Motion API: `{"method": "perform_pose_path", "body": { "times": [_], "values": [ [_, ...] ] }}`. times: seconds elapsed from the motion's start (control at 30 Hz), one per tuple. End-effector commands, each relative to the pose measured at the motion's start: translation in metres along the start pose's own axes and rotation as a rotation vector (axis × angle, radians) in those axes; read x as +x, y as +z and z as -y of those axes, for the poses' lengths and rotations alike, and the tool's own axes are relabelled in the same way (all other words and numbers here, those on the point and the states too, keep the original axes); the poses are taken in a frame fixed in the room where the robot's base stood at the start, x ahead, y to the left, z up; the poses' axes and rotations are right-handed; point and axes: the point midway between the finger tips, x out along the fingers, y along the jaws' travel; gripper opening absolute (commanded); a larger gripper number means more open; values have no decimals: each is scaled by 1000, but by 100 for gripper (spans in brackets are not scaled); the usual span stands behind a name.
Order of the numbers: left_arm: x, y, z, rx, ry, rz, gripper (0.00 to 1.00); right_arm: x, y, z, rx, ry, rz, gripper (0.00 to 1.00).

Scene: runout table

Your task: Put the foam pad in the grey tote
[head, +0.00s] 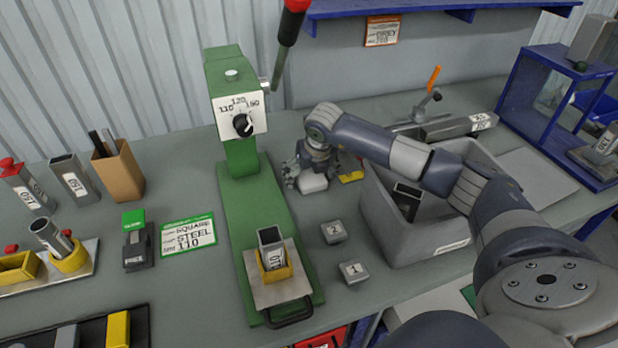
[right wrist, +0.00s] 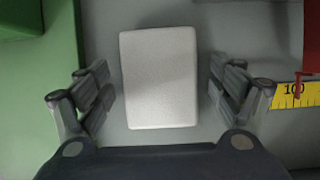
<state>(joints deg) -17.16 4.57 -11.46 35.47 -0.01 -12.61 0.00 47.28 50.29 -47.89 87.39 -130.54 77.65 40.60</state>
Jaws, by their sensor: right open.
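The foam pad (right wrist: 160,78) is a pale grey-white rounded block lying on the bench. In the head view the foam pad (head: 313,182) lies between the green press and the tote, partly hidden by my gripper. My right gripper (right wrist: 160,95) is open, with one finger on each side of the pad and visible gaps to both. It also shows in the head view (head: 308,175), over the pad. The grey tote (head: 415,243) stands to the right, partly hidden by my right arm, with a dark-ended tube inside. My left gripper is in neither view.
The green press (head: 243,150) stands close left of the pad, with a labelled tube in its yellow holder (head: 273,262). Two numbered grey blocks, one marked 2 (head: 333,232) and one marked 1 (head: 353,272), sit in front. A yellow tape measure (right wrist: 298,92) lies right of the pad.

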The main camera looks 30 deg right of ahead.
Motion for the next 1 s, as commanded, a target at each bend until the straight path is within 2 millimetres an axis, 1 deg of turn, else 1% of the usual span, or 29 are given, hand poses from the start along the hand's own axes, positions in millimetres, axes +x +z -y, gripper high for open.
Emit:
{"method": "perform_pose_path", "body": {
  "times": [0.33,0.37,0.4,0.5,0.6,0.7,1.0],
  "values": [
    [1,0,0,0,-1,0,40,0,0,0,0,0,0,86],
    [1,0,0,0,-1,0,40,0,0,0,0,0,0,79],
    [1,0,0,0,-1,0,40,0,0,0,0,0,0,75],
    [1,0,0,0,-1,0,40,0,0,0,0,0,0,65],
    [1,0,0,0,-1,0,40,1,0,0,0,0,-1,59],
    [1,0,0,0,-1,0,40,1,-1,0,0,0,-2,54],
    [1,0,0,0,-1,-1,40,3,-3,0,-1,0,-6,52]
  ]
}}
